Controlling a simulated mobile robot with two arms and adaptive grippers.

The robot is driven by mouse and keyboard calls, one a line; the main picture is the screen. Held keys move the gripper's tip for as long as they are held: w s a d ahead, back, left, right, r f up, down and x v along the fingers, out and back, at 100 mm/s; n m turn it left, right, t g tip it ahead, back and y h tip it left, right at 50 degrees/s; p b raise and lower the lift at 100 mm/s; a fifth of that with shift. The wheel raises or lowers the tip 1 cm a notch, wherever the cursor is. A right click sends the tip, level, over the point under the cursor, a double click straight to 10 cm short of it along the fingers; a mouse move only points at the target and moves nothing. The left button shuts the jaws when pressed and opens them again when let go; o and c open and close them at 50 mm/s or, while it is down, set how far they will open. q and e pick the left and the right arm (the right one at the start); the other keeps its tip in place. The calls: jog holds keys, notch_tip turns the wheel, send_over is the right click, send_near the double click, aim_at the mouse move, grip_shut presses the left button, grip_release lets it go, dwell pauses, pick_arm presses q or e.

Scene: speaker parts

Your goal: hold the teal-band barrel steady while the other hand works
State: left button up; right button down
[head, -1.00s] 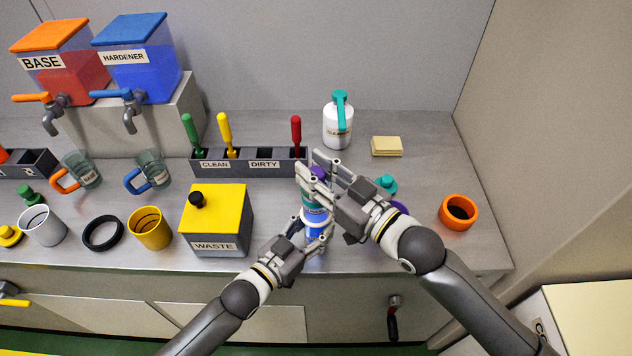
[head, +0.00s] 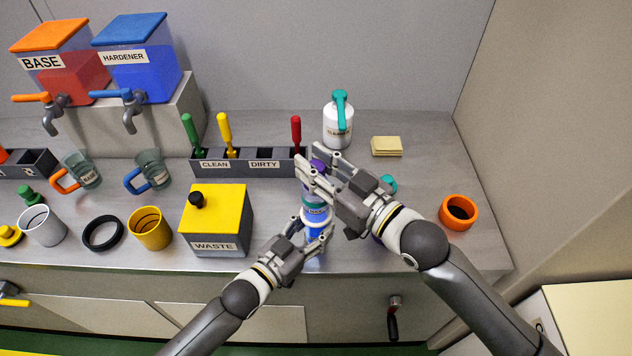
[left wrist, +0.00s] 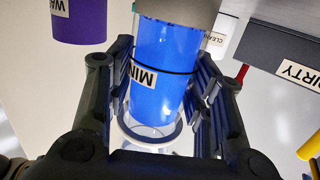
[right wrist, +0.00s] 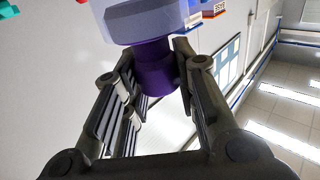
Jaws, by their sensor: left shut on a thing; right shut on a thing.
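The teal-band barrel (head: 314,211) stands upright near the bench's front edge, with a pale ring and blue lower part. My left gripper (head: 317,237) is shut on its lower part. In the left wrist view the clear barrel (left wrist: 162,65), with blue contents and a partly readable label, sits between the fingers. My right gripper (head: 318,168) is above, shut on a purple knob (right wrist: 155,75) at the barrel's top. In the right wrist view a pale faceted piece (right wrist: 155,22) adjoins the knob. The right hand partly covers the barrel's upper part in the head view.
A yellow-lidded waste box (head: 217,220) stands to the left. The clean/dirty tool rack (head: 232,168) and a white pump bottle (head: 338,125) are behind. An orange ring-shaped cup (head: 458,212) is to the right. A purple labelled container (left wrist: 80,20) shows in the left wrist view.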

jog(key=shift+r, duration=1.65)
jog(key=shift+r, duration=0.1)
jog(key=shift+r, duration=1.95)
pick_arm(q)
jog(key=o, duration=1.2)
jog(key=v, duration=1.2)
